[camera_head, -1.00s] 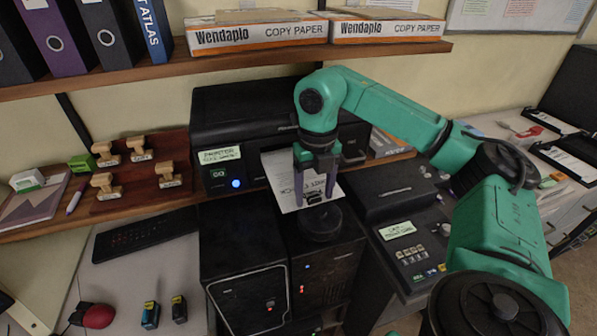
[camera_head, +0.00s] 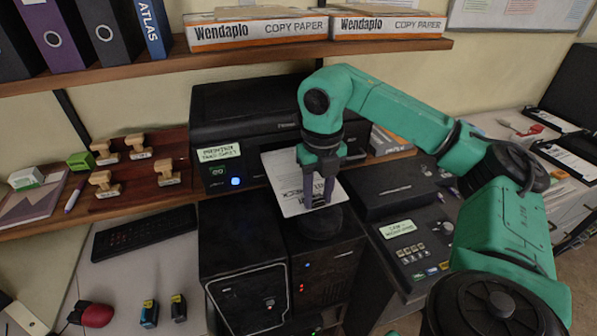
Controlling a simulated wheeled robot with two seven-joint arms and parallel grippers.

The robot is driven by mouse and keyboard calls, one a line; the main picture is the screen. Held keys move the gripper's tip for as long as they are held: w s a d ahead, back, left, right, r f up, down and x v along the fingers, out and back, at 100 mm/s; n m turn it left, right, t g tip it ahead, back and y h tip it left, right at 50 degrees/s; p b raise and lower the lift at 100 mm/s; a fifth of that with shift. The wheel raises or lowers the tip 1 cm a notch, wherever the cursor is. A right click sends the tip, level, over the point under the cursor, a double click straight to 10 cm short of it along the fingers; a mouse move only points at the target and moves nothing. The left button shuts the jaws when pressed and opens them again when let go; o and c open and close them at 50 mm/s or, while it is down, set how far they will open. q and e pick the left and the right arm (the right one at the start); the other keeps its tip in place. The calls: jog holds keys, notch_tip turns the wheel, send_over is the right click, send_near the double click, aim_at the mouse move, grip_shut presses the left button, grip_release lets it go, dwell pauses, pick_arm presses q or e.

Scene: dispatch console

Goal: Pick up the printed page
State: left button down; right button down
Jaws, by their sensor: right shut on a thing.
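The printed page (camera_head: 288,188) is a white sheet with dark lettering at the front of the black printer (camera_head: 215,107). It slopes forward from the printer's output opening. My right gripper (camera_head: 318,203) points down at the page's lower right part and is shut on it. The fingers and wrist cover part of the lettering. I cannot tell whether the page's back edge is still inside the printer. My left gripper is not in view.
Two black computer towers (camera_head: 240,262) stand below the page. A black device with buttons (camera_head: 405,245) is to the right. Wooden stamps (camera_head: 103,184) sit on a shelf at left. Copy paper boxes (camera_head: 258,30) lie on the upper shelf. A keyboard (camera_head: 145,230) and red mouse (camera_head: 97,315) are lower left.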

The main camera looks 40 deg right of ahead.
jog(key=s+a+b, duration=0.2)
jog(key=s, duration=0.3)
jog(key=shift+s, duration=0.4)
dwell(0.3)
notch_tip(320, 180, up, 8)
jog(key=p, duration=0.6)
jog(key=shift+f, duration=0.25)
